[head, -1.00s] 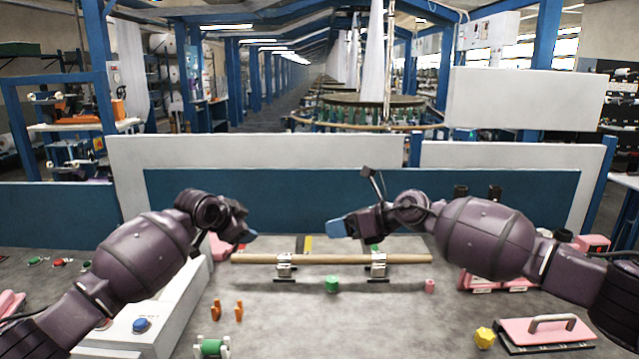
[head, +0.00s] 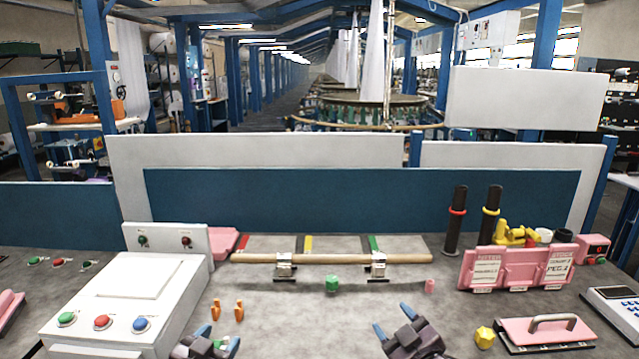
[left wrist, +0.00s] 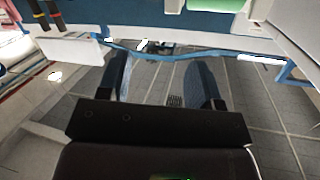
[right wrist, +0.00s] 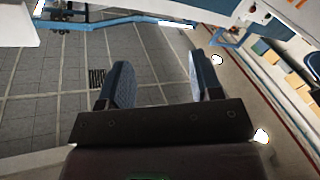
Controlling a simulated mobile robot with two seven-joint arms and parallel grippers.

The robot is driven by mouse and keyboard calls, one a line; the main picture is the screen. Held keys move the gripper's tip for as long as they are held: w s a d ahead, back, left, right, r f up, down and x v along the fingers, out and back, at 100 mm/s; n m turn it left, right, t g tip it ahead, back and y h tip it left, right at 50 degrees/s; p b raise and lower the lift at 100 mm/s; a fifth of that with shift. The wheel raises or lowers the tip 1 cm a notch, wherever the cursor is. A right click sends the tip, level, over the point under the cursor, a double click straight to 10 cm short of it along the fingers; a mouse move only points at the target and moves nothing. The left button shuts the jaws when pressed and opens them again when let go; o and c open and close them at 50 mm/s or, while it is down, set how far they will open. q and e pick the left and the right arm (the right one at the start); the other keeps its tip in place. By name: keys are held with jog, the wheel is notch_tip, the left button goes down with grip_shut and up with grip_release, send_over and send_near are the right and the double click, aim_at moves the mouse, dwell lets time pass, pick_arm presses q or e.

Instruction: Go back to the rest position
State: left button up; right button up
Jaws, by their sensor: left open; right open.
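My left gripper (head: 222,340) is low at the front edge of the head view, in front of the white control box, partly cut off by the frame. My right gripper (head: 392,322) is low at the front, right of the middle, with its fingers apart. In the left wrist view my left gripper (left wrist: 160,80) is open and empty, with tiled floor beyond it. In the right wrist view my right gripper (right wrist: 158,82) is also open and empty over tiled floor. Neither gripper touches anything visible.
A wooden rod (head: 330,258) lies across two metal clamps. A green block (head: 332,284), a pink cylinder (head: 430,286), orange pegs (head: 239,310) and a yellow piece (head: 484,337) sit nearby.

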pick_arm(q)
jog(key=s+a+f+n+g+y, duration=0.1)
jog(key=s+a+f, duration=0.1)
jog(key=s+f, duration=0.3)
jog(key=s+a+f+n+g+y, duration=0.1)
jog(key=s+a+f, duration=0.2)
jog(key=s, duration=0.9)
jog(key=s+a+f+n+g+y, duration=0.2)
jog(key=s+f, duration=0.6)
jog(key=shift+s+a+f, duration=0.2)
jog(key=shift+s+f, duration=0.15)
pick_arm(e)
jog(key=s+d+f+m+g+h, duration=0.2)
jog(key=s+d+f, duration=0.4)
jog(key=s+f, duration=0.4)
jog(key=s+d+f+m+g+h, duration=0.3)
jog(key=s+d+f+m, duration=0.3)
jog(key=s+f, duration=0.5)
jog(key=s+d+h, duration=0.1)
jog(key=s, duration=0.4)
jog(key=shift+s+m, duration=0.3)
jog(key=shift+m, duration=0.1)
pick_arm(q)
jog(key=shift+c, duration=1.4)
pick_arm(e)
jog(key=shift+c, duration=1.4)
pick_arm(q)
jog(key=shift+a, duration=0.1)
pick_arm(e)
jog(key=shift+a, duration=0.1)
